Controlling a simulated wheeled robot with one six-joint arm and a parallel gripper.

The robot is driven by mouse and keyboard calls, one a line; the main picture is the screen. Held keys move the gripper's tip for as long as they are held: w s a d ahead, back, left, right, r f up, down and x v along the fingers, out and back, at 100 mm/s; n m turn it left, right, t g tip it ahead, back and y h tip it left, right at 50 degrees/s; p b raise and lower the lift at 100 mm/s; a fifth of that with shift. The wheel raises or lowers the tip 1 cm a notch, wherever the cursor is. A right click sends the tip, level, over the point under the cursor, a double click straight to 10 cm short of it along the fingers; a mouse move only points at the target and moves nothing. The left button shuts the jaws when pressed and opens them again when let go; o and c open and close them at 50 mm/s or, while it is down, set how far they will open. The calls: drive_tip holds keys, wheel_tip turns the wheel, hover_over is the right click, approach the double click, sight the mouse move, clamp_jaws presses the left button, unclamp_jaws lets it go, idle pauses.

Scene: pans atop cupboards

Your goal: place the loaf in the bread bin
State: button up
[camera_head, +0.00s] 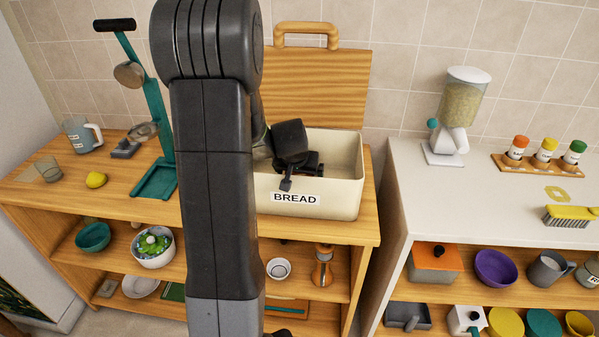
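The bread bin (340,196) is a cream box labelled BREAD on the cupboard top at the middle. A wooden lid (330,85) with a loop handle stands upright behind it, and the bin's top is open. My gripper (298,172) is over the bin's left part, seemingly reaching into its opening. My arm hides the bin's left end. The dark gripper body covers most of the fingers, so I cannot tell whether they are open or shut. I see no loaf; the hidden part of the bin could contain it.
Left of my arm are a teal press (157,180), a lemon (96,180), and a measuring jug (82,135). On the right white counter stand a cereal dispenser (462,105), a spice rack (541,162) and a brush (571,216). The counter's front middle is clear.

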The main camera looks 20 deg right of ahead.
drive_tip(key=shift+r, duration=0.1)
drive_tip(key=shift+r+p, duration=0.15)
drive_tip(key=shift+p, duration=0.15)
drive_tip(key=v, duration=1.1)
drive_tip(key=shift+s+a+r, duration=0.15)
drive_tip(key=shift+a+r, duration=0.05)
drive_tip(key=shift+r, duration=0.15)
idle(0.7)
